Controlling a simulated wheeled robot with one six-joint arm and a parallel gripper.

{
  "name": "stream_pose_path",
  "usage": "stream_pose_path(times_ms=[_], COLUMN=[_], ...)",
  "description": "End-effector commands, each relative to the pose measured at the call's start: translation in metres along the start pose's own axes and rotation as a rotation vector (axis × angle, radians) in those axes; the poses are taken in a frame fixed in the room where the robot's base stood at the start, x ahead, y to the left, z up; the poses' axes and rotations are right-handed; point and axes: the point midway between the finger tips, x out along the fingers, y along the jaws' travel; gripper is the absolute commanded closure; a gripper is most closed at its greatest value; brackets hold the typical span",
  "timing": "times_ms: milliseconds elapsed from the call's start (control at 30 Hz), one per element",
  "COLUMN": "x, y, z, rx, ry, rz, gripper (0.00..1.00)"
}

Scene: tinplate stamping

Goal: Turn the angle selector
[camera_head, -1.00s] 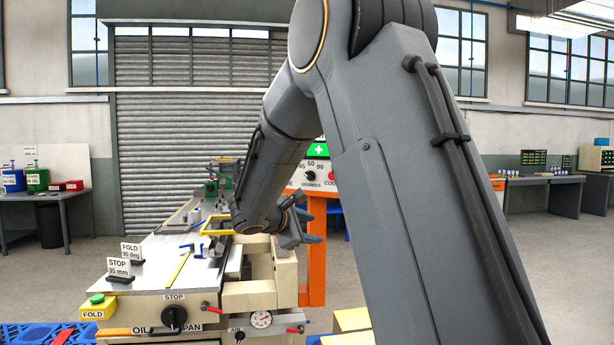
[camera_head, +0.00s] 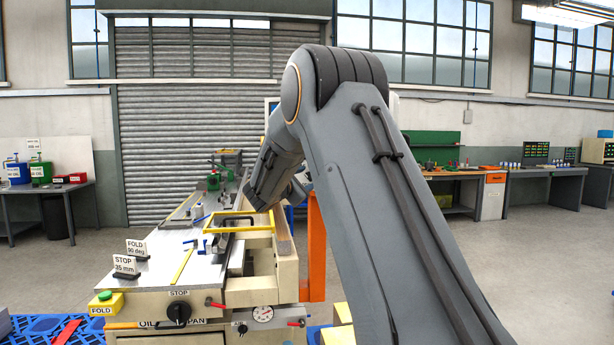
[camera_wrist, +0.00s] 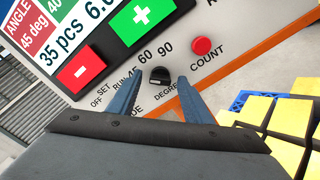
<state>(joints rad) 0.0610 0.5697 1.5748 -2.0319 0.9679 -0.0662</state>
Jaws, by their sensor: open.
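The angle selector (camera_wrist: 160,76) is a small black knob on the white control panel, with 45, 60 and 90 printed around it and DEGREES below, partly covered. I cannot tell which number it points to. My gripper (camera_wrist: 159,82) is open, its two blue-grey fingers pointing at the panel. In the wrist view the knob appears between the fingertips, with gaps on both sides; I cannot tell whether the fingers reach around it in depth. In the head view my arm hides the gripper and the knob.
Close by on the panel are a red COUNT button (camera_wrist: 202,46), a red minus button (camera_wrist: 78,72) and a green plus button (camera_wrist: 140,14). OFF, SET and RUN lettering lies by the left finger. Yellow blocks (camera_wrist: 290,118) are at right. The folding machine (camera_head: 150,262) stands left of my arm.

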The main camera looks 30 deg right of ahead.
Motion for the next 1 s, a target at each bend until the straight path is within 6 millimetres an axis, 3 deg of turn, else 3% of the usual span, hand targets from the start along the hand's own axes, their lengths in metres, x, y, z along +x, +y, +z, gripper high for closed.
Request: stream_pose_path(times_ms=[300,567,1000], x=[0.0037,0.0035,0.0038], y=[-0.0003,-0.0002,-0.0016], z=[0.0,0.0,-0.0022], rx=[0.0,0.0,0.06], ry=[0.0,0.0,-0.002], rz=[0.0,0.0,0.001], gripper=[0.55,0.96,0.96])
